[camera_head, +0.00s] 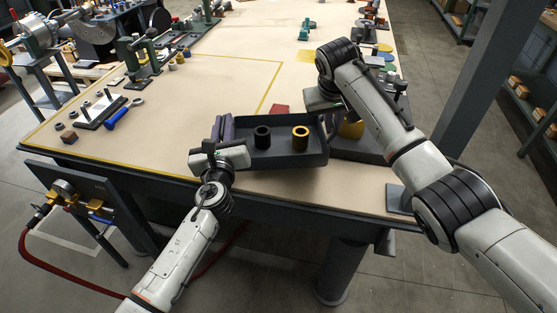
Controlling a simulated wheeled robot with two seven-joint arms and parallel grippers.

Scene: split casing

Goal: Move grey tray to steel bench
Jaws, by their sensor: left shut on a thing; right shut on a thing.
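The grey tray (282,160) is a dark open box at the near edge of the table. It holds a black ring-shaped part (262,138) and a yellow ring-shaped part (300,138). My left gripper (222,150) is shut on the tray's left end. My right gripper (325,105) is at the tray's right end and shut on it; its fingers are mostly hidden behind my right arm. I cannot tell whether the tray touches the tabletop. I cannot tell which surface is the steel bench.
The large pale table (180,110) has a yellow-lined area, mostly clear. A blue-handled tool (115,113) and a board with pegs (100,112) lie at left. A red piece (281,109) lies behind the tray. A dark post (490,80) stands at right.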

